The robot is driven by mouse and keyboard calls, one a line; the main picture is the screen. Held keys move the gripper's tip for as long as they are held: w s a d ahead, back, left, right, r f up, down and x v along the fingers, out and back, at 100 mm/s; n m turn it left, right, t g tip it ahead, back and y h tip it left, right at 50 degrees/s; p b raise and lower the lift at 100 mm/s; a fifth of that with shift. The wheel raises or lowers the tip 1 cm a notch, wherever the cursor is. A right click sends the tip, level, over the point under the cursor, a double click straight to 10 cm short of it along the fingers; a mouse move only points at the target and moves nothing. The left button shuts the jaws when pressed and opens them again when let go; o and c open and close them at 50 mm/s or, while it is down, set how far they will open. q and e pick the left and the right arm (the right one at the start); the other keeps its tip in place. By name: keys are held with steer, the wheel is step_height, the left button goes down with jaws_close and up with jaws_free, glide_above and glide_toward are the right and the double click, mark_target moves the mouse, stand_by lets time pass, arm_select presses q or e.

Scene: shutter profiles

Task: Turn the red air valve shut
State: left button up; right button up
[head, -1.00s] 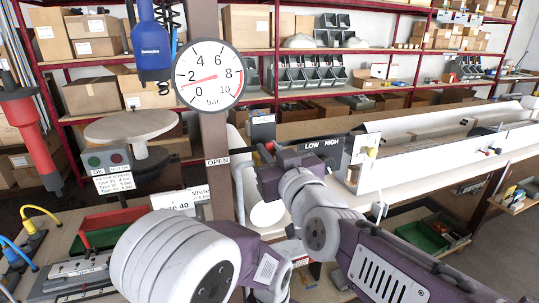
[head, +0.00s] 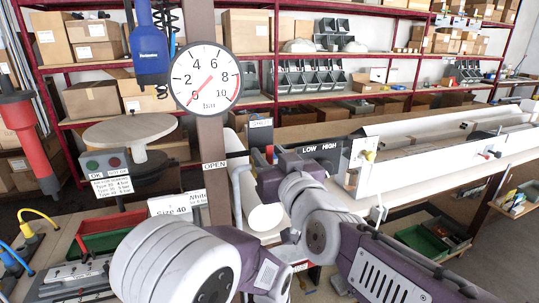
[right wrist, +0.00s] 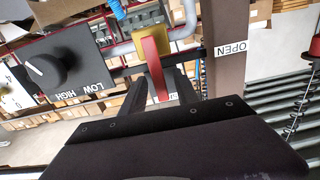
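The red valve lever (right wrist: 155,66) sits on a yellow valve body (right wrist: 179,38) on a grey pipe in the right wrist view, which is upside down. Its free end lies between the two dark fingers of my right gripper (right wrist: 163,88). The fingers look apart, with a gap beside the lever; contact is unclear. In the head view a bit of the red lever (head: 269,153) shows upright under the SHUT label (head: 261,123), above my right gripper (head: 268,180). The OPEN label (head: 214,165) is left of it. The gauge (head: 205,77) needle points near 0. My left gripper is out of view.
A LOW/HIGH knob panel (right wrist: 66,67) is close beside the valve. A long white channel bench (head: 420,170) runs right. Red and green bins (head: 112,228) and a blue hanging tool (head: 151,48) are at left.

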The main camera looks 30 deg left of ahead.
steer(key=shift+s+d, duration=0.1)
steer(key=v, duration=0.8)
steer(key=shift+s+d, duration=0.3)
